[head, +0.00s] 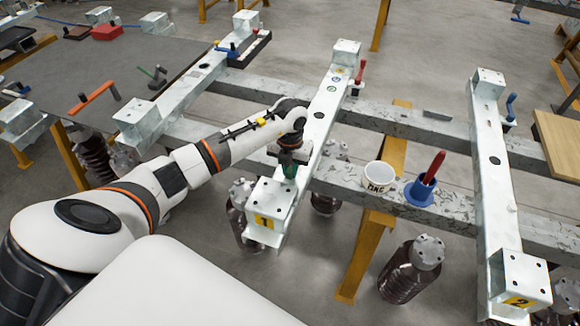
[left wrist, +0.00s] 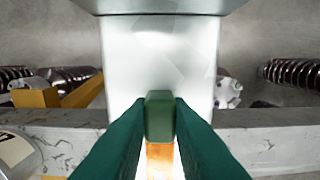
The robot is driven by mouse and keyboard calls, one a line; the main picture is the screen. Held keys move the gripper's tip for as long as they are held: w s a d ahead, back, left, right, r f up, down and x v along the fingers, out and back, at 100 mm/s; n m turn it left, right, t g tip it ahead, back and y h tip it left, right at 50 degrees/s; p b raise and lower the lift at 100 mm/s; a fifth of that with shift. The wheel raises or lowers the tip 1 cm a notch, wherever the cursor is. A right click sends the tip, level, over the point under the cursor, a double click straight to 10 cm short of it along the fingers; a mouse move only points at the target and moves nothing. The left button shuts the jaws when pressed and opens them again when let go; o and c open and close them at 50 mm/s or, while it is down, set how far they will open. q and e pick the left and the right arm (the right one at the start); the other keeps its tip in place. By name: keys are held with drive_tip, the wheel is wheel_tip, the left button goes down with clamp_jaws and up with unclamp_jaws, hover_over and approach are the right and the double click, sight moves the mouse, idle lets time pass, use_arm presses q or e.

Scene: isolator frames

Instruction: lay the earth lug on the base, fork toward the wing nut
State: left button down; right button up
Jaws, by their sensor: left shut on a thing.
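My left gripper (head: 289,171) is over the near part of the beam marked 1 (head: 317,122), just behind its raised end block. In the left wrist view my green fingers (left wrist: 161,105) are shut on a small dark green block (left wrist: 160,118) with a copper-coloured part (left wrist: 160,162) below it. This looks like the earth lug, but its fork is not clearly seen. Pale metal lies right behind it, and I cannot tell whether the lug touches it. I cannot make out the base or wing nut with certainty. My right gripper is not in view.
Right of the gripper, a white cup marked ONE (head: 380,176) and a blue holder (head: 419,193) with a red handle (head: 433,167) stand on the cross rail. A red lever (head: 360,72) rises at the beam's far end. The beam marked 2 (head: 493,170) is at right.

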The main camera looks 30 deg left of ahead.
use_arm(q)
drive_tip(key=shift+f, duration=0.2)
idle(0.5)
drive_tip(key=c, duration=1.3)
unclamp_jaws()
drive_tip(key=shift+o, duration=0.2)
wheel_tip(320, 180, up, 12)
drive_tip(key=b, duration=0.1)
